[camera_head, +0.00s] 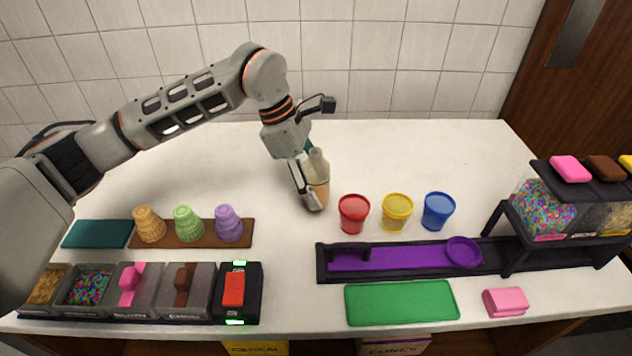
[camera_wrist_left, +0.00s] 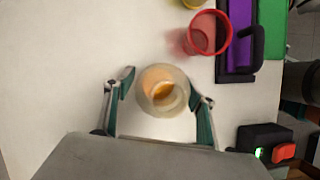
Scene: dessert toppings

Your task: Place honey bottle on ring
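The honey bottle (camera_head: 317,178), pale with amber contents and a narrow top, stands on the white table behind the cups. In the left wrist view the bottle (camera_wrist_left: 163,92) is seen from above. My left gripper (camera_head: 305,183) is around it, with one finger on each side. In the left wrist view the gripper (camera_wrist_left: 160,100) has its fingers spread, with narrow gaps between them and the bottle. The purple ring (camera_head: 463,252) sits at the right part of the purple track. My right gripper is not in view.
Red (camera_head: 353,214), yellow (camera_head: 397,212) and blue (camera_head: 438,211) cups stand right of the bottle. The black-edged purple track (camera_head: 400,257) lies in front of them. Several cones stand on a brown board (camera_head: 190,243) at left. A topping dispenser (camera_head: 545,210) is at right.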

